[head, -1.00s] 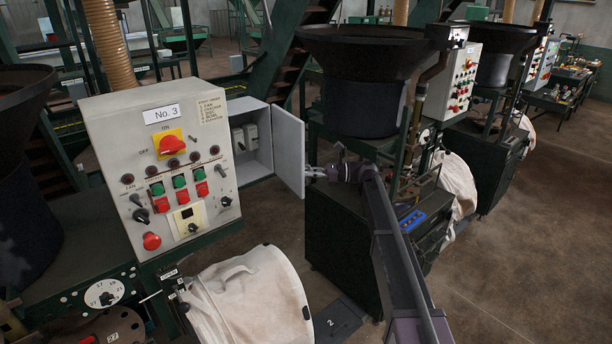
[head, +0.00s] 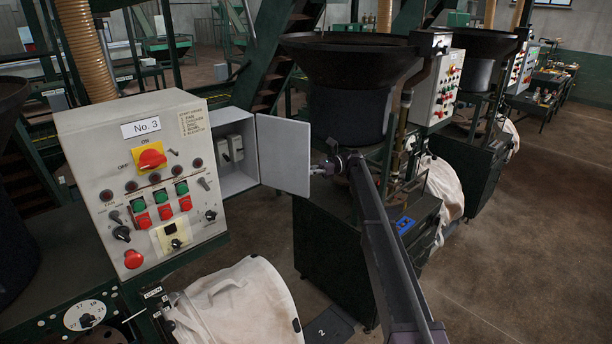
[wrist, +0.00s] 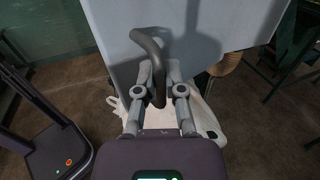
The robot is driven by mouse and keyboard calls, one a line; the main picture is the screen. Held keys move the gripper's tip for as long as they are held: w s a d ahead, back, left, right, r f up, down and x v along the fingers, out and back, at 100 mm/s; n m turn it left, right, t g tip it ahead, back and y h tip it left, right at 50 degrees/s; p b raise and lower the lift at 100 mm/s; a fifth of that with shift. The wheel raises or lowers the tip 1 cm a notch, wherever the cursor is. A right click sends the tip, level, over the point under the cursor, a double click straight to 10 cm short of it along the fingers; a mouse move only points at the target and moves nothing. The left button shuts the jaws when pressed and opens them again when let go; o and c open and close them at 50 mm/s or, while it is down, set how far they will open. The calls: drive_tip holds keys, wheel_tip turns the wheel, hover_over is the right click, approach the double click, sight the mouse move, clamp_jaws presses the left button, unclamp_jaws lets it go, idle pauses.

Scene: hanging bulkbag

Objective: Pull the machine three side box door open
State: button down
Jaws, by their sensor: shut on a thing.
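The No. 3 control panel (head: 150,215) stands at the left in the head view. The pale grey side box (head: 240,178) on its right side is open, with switches visible inside. Its door (head: 283,155) stands swung out to the right, with its flat inner face showing. My gripper (head: 322,168) is at the door's free edge. In the wrist view, my gripper (wrist: 159,88) is shut on the dark curved door handle (wrist: 150,45), with the fingers on either side of it. The door panel (wrist: 220,30) fills the upper part of that view.
A dark hopper machine (head: 345,95) stands right behind the door and my arm. A white bulk bag (head: 235,305) hangs below the panel in front. Open concrete floor (head: 510,255) lies at the right.

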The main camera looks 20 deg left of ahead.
idle(0.4)
drive_tip(key=c, duration=0.7)
unclamp_jaws()
drive_tip(key=shift+a, duration=0.1)
